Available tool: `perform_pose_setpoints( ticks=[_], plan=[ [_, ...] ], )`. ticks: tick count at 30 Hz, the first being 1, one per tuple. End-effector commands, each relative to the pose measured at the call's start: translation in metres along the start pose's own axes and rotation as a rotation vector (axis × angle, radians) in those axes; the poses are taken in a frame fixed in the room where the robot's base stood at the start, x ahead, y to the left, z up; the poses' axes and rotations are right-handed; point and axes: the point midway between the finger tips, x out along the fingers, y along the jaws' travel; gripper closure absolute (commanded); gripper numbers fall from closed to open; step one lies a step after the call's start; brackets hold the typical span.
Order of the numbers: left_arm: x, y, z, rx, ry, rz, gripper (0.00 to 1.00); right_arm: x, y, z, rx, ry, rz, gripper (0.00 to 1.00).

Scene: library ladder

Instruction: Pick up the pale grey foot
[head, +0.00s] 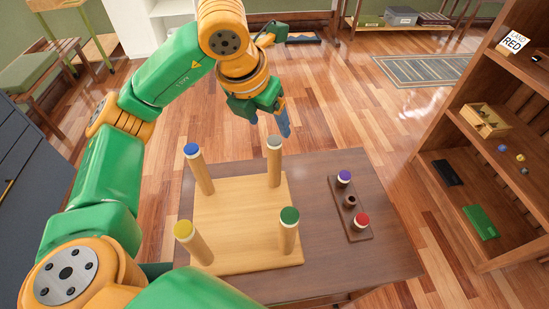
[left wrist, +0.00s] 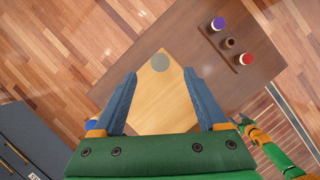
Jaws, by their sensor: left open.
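The pale grey foot (head: 274,143) caps the back right wooden post on a pale wooden board (head: 240,220). In the left wrist view it is a round grey disc (left wrist: 160,62) just beyond my fingertips, centred between them. My left gripper (head: 285,128) is open and empty, its blue fingers (left wrist: 159,75) pointing down above and behind the foot in the head view, apart from it. Posts with a blue foot (head: 191,150), a yellow foot (head: 183,229) and a green foot (head: 289,215) stand at the other corners.
The board rests on a dark brown table (head: 335,255). A small rack (head: 340,208) to its right has a purple foot (head: 344,177), a red foot (head: 361,220) and a bare brown peg between them. A bookcase (head: 430,150) stands at the right.

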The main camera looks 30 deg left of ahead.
Motion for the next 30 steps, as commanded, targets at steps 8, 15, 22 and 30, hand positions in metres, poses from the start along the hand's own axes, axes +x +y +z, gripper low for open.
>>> perform_pose_setpoints(
  ticks=[8, 15, 22, 30],
  plan=[
    [0.036, 0.000, -0.004, 0.000, 0.006, 0.000, 0.25, 0.005, 0.001, 0.001, -0.001, -0.001, 0.002, 0.29],
    [0.078, 0.001, -0.003, 0.000, 0.003, 0.000, 0.25, -0.002, 0.002, 0.000, -0.001, -0.001, 0.003, 0.29],
    [0.082, 0.001, -0.003, 0.001, 0.000, 0.000, 0.25, -0.001, 0.002, 0.000, -0.001, 0.000, 0.003, 0.29],
    [0.081, 0.001, -0.003, 0.001, 0.000, 0.000, 0.98, -0.001, 0.002, 0.000, -0.001, 0.000, 0.003, 0.29]
  ],
)
